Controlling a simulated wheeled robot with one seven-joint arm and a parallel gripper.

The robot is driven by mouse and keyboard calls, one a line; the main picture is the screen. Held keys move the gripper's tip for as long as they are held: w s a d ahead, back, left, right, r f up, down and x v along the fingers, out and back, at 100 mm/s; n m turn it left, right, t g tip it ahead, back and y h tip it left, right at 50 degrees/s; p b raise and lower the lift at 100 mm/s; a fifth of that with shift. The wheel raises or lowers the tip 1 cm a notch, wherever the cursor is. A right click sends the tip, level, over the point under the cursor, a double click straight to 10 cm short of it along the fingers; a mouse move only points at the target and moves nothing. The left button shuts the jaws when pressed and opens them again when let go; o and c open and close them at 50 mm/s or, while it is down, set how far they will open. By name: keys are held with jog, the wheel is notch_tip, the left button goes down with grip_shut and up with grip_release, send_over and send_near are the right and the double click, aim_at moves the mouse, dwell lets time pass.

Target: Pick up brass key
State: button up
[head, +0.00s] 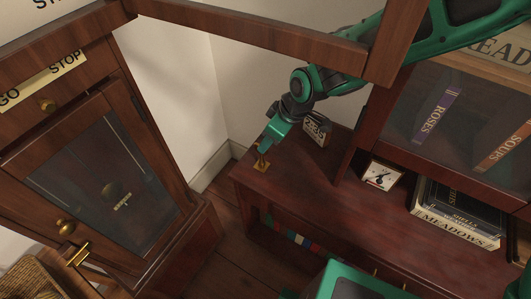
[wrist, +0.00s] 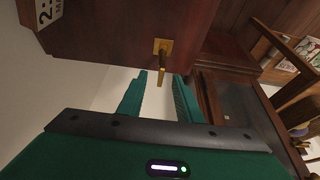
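A small brass piece (head: 261,166) with a square base and a short upright stem stands near the left corner of the dark red wooden cabinet top (head: 285,185). It also shows in the wrist view (wrist: 163,48), just beyond my fingertips; I take it for the brass key, though its shape is not clear. My gripper (head: 265,150) is right above it in the head view. The brass stem points toward the gap between the fingers.
A dark block with number tiles (head: 316,129) stands behind my gripper. A small dial (head: 381,175) and books (head: 462,212) are further right. A glass-doored wooden cabinet (head: 105,185) with brass fittings stands left, across a narrow floor gap.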

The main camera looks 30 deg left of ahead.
aim_at(262, 156)
jog(key=shift+x, duration=3.6)
jog(key=shift+s+d, duration=0.1)
jog(key=shift+d, duration=0.05)
grip_shut()
